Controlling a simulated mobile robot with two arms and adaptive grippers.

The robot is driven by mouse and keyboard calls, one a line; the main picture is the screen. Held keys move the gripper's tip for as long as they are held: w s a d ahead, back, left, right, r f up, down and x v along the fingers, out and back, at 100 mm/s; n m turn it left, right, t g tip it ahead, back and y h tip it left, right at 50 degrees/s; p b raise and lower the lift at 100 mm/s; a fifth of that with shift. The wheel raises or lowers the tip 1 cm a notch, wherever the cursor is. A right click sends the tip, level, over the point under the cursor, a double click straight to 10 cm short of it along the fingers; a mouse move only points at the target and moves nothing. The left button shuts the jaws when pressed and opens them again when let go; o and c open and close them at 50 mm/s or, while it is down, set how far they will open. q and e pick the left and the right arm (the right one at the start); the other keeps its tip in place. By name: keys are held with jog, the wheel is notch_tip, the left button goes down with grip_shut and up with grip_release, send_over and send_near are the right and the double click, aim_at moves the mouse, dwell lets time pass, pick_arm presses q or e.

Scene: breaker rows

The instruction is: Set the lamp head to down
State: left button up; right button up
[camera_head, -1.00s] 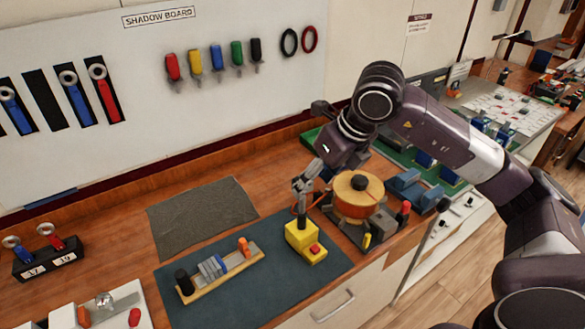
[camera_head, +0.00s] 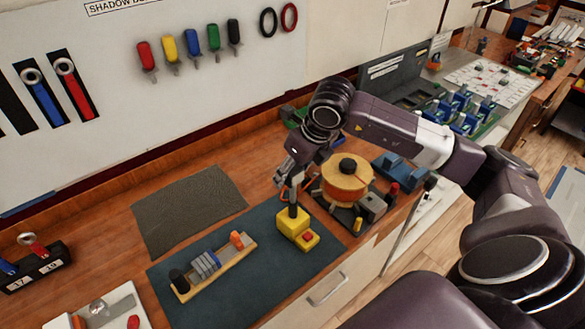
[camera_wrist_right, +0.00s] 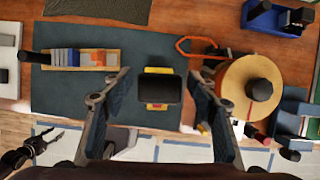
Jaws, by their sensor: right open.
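A yellow block (camera_head: 294,229) with a red button and a black upright part (camera_head: 292,212) stands on the dark mat; it may be the lamp, but I cannot tell for sure. My right gripper (camera_head: 291,186) is open, pointing down at the black part from above. In the right wrist view the black part (camera_wrist_right: 160,88) shows end-on between the two spread fingers (camera_wrist_right: 160,108), with gaps on both sides. The block's lower body is mostly hidden there. A dark claw-like shape, probably my left gripper (camera_wrist_right: 38,143), shows at the lower left; its opening is unclear.
An orange-topped round spool (camera_head: 347,182) stands close to the right of the block. A wooden rail with grey modules (camera_head: 214,266) lies to its left on the mat (camera_head: 190,310). A grey pad (camera_head: 188,210) lies behind. Tools hang on the wall board (camera_head: 110,100).

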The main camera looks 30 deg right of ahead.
jog(key=shift+s, duration=0.15)
jog(key=c, duration=1)
grip_shut()
notch_tip(320, 180, down, 8)
jog(key=b, duration=0.9)
jog(key=shift+r, duration=0.25)
pick_arm(q)
notch_tip(320, 180, down, 9)
jog(key=shift+w+r, duration=0.15)
jog(key=shift+w, duration=0.2)
pick_arm(e)
jog(key=shift+s, duration=0.1)
